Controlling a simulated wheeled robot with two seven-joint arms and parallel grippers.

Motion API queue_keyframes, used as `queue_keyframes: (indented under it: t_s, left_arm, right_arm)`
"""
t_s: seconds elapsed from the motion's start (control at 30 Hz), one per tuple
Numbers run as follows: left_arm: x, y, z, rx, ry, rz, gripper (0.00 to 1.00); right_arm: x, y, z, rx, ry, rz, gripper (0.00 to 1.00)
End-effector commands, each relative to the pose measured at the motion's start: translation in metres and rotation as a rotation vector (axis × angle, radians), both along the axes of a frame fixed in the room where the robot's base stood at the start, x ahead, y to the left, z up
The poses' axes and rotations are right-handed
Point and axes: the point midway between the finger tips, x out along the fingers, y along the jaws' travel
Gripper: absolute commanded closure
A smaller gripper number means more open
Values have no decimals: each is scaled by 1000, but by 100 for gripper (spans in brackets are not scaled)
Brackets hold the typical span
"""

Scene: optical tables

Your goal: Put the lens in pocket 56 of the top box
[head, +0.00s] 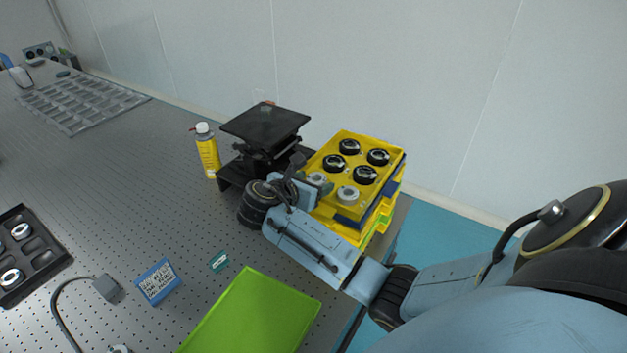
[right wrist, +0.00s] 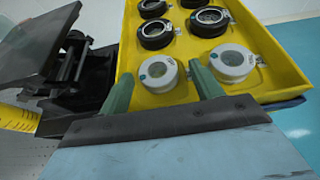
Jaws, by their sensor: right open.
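The top box is a yellow tray (head: 322,207) on a stack of boxes. It holds several black-rimmed round mounts (head: 365,174) and two white-rimmed lenses. My right gripper (head: 308,188) is over the near left corner of this box. In the right wrist view its green fingers (right wrist: 163,88) are open. One white-rimmed lens (right wrist: 158,73) lies between and just beyond the fingertips, not visibly gripped. The other white-rimmed lens (right wrist: 232,62) sits to the right, beyond the right finger. No pocket numbers are readable, so I cannot tell which is pocket 56. My left gripper is out of view.
A green sheet (head: 252,318), a blue box (head: 157,281) and a black tray (head: 45,262) lie nearer. The wall is behind; the table edge is right.

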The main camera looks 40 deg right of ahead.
Motion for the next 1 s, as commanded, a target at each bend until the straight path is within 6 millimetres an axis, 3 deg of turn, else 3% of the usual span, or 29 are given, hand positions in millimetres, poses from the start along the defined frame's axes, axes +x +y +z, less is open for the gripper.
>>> queue_keyframes:
  t_s: [0.1, 0.4, 0.6, 1.0]
  left_arm:
    - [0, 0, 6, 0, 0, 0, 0]
    - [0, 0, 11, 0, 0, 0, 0]
    - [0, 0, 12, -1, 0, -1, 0]
    - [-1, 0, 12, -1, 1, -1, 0]
  right_arm:
    - [-6, 30, 14, 6, -3, 12, 34]
    - [-20, 79, 39, 1, -8, 9, 34]
    - [-24, 92, 45, 0, -10, 8, 34]
    - [-24, 92, 46, -2, -12, 7, 34]
